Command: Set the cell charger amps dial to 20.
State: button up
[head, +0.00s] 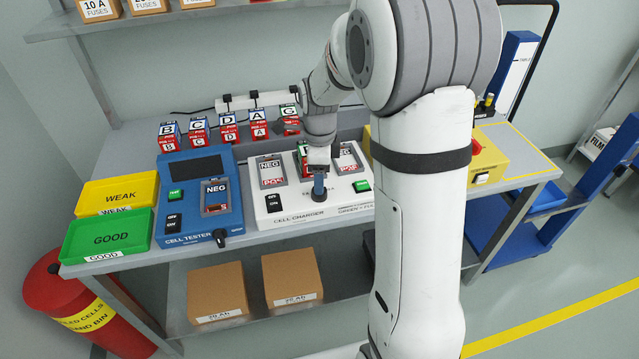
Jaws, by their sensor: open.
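The white cell charger (290,212) stands on the bench in the head view, between the blue cell tester and the yellow unit. My gripper (319,188) points down over the middle of the charger's front panel, just left of the green button. The jaws are open. The amps dial is at or just below the fingertips, largely covered by them, so its pointer and setting cannot be read. I cannot tell whether the fingers touch it. The charger's bays have NEG and POS labels, and the middle bay is partly hidden by my arm.
The blue cell tester (191,222) stands left of the charger. Yellow WEAK (85,198) and green GOOD (75,240) trays are at the bench's left end. Lettered cells (199,131) stand in a row behind. A yellow unit (487,160) is at right, partly behind my arm.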

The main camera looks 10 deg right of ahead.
jog(key=shift+r, duration=1.6)
jog(key=shift+s+r, duration=0.15)
jog(key=s+r+n+t, duration=0.1)
jog(key=s+r+n, duration=0.2)
jog(key=s+n, duration=0.7)
jog(key=s+r+n+t, duration=0.1)
jog(key=s+r+n, duration=0.2)
jog(key=s+n, duration=0.8)
jog(key=shift+t, duration=0.3)
